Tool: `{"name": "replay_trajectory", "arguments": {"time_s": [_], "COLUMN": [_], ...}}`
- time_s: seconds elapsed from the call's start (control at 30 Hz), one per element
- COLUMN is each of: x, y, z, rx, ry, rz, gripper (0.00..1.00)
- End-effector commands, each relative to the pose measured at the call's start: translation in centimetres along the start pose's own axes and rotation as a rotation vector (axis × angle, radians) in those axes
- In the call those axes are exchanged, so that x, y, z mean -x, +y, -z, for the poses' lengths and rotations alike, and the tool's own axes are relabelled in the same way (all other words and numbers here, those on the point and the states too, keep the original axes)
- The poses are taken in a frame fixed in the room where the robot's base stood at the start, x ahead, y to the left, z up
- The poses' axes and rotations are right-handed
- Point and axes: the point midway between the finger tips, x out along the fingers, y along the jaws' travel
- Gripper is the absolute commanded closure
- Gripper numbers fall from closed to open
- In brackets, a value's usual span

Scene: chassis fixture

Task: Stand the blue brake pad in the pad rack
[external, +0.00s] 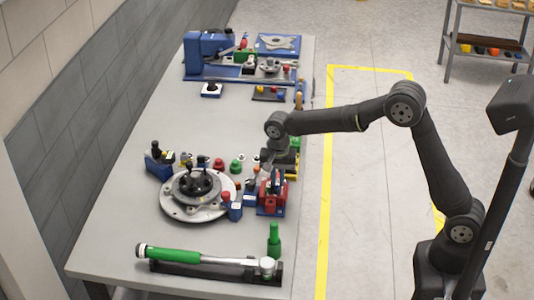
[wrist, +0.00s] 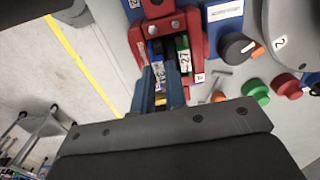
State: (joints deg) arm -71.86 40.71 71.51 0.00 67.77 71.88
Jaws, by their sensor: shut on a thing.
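My gripper (wrist: 163,80) is shut on the blue brake pad (wrist: 159,62), which has a white number label. The pad's far end lies within the open side of a red U-shaped holder (wrist: 137,42), which looks like the pad rack. A green labelled pad (wrist: 184,56) stands beside it, and black parts show between the red arms. In the external view the red holder (external: 264,199) stands near the table's right edge, with my gripper (external: 268,172) just behind and above it. My fingers hide much of the pad, so I cannot tell whether it is seated.
A round metal hub plate (external: 180,208) lies left of the holder. Several coloured knobs and caps (wrist: 256,91) crowd nearby. A green-handled torque wrench (external: 170,254) lies at the front, with a green cylinder (external: 274,240) near it. The table's middle (external: 190,125) is clear.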

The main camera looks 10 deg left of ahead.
Motion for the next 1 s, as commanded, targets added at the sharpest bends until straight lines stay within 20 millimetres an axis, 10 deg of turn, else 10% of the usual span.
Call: {"name": "replay_trajectory", "arguments": {"time_s": [1.0], "x": [3.9], "y": [0.0], "z": [0.0], "rx": [0.0], "ry": [0.0], "rz": [0.0], "gripper": [1.0]}}
